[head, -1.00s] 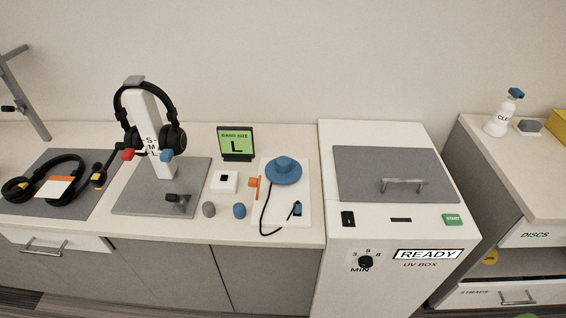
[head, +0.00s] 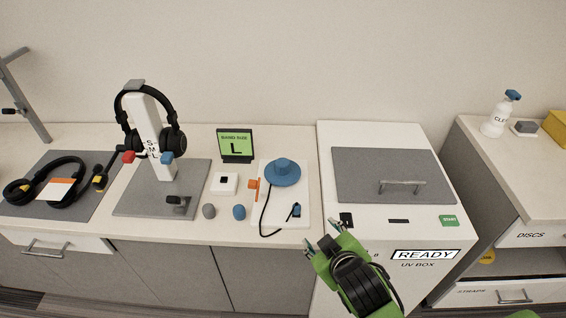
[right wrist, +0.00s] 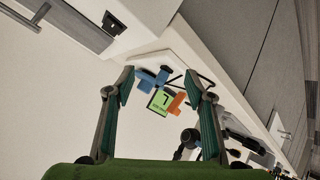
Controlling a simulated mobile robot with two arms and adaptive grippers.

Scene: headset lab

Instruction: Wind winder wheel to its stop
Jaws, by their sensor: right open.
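The blue winder wheel (head: 283,174), with a raised knob on top, sits on a white base plate (head: 265,225) on the counter. An orange piece (head: 253,184) stands at its left edge, and a black cord runs down from the wheel. My right gripper (head: 322,238) is open and empty, in front of the UV box and to the lower right of the wheel, apart from it. In the right wrist view the blue wheel (right wrist: 150,82) appears between the spread fingers, farther off. My left gripper is not in view.
The UV box (head: 330,150) stands right of the base plate. A green "L" sign (head: 235,142) stands behind it.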

